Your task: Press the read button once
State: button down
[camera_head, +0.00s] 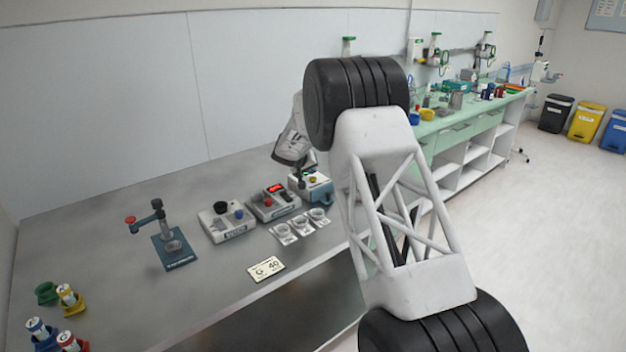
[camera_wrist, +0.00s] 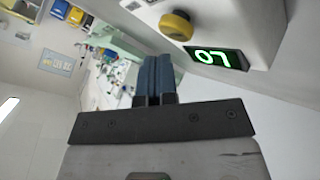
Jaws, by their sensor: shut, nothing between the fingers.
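A white and blue instrument (camera_head: 313,188) stands on the grey bench in the head view, with a small green display and a yellow button (camera_head: 313,181) on top. In the wrist view its yellow button (camera_wrist: 176,26) and lit green display (camera_wrist: 219,59) are close by; the display looks like "07" or an inverted "LO". No label on the button is legible, so I cannot confirm it is the read button. My gripper (camera_wrist: 157,60) is shut and empty, its blue fingertips beside and apart from the button. In the head view my gripper (camera_head: 301,181) is at the instrument's left side.
Left of it stand a box with a red display (camera_head: 273,202) and a white box with a black dish (camera_head: 227,222). Clear dishes (camera_head: 300,226) and a card reading "G 40" (camera_head: 266,269) lie in front. A blue stand (camera_head: 174,247) is farther left.

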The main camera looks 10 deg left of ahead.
aim_at(312, 178)
jog(key=shift+r, duration=2.5)
